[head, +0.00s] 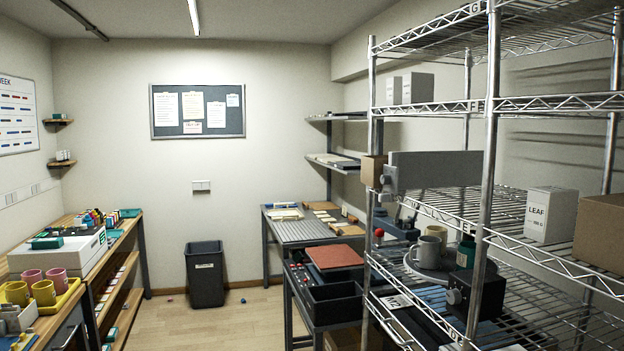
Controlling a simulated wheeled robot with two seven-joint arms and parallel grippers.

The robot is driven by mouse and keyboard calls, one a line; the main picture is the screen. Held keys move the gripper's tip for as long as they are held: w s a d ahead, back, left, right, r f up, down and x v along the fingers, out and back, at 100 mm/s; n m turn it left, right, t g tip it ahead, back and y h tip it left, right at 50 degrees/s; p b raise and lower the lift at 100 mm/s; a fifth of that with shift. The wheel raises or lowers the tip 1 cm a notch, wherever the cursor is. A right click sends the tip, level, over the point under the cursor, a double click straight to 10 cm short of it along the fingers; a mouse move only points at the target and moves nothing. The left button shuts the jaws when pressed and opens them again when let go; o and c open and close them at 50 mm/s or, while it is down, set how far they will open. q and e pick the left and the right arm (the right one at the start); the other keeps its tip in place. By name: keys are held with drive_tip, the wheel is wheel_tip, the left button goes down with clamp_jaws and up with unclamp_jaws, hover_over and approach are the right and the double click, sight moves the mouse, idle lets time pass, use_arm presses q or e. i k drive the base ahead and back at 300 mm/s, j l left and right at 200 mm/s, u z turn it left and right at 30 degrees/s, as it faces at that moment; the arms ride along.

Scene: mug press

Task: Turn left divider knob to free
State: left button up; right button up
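A long grey panel (440,170) stands on the upper wire shelf at the right. A small dark grey round part that looks like a knob (387,180) sits at its left end. A black box (478,296) on the lower shelf also bears a round knob-like part (453,297) on its left side. I cannot tell which of these is the left divider knob, nor how either is turned. Neither of my grippers shows in the head view.
The wire rack's front post (489,150) stands before the shelves. Mugs (427,251) stand on a round tray on the lower shelf. A cardboard box (603,232) and a white LEAF box (550,214) sit at right. The floor (215,320) is mostly clear.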

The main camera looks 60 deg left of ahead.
sight(385, 179)
drive_tip(key=u, duration=1.55)
drive_tip(key=z, duration=0.55)
drive_tip(key=i+j+z, duration=0.1)
drive_tip(key=j+z, duration=1.25)
drive_tip(key=k+j, duration=0.1)
drive_tip(key=j, duration=0.4)
drive_tip(key=j+z, duration=0.15)
drive_tip(key=j, duration=0.3)
drive_tip(key=k+j, duration=0.2)
drive_tip(key=j, duration=0.3)
drive_tip(key=k+j+z, duration=0.1)
drive_tip(key=j, duration=0.35)
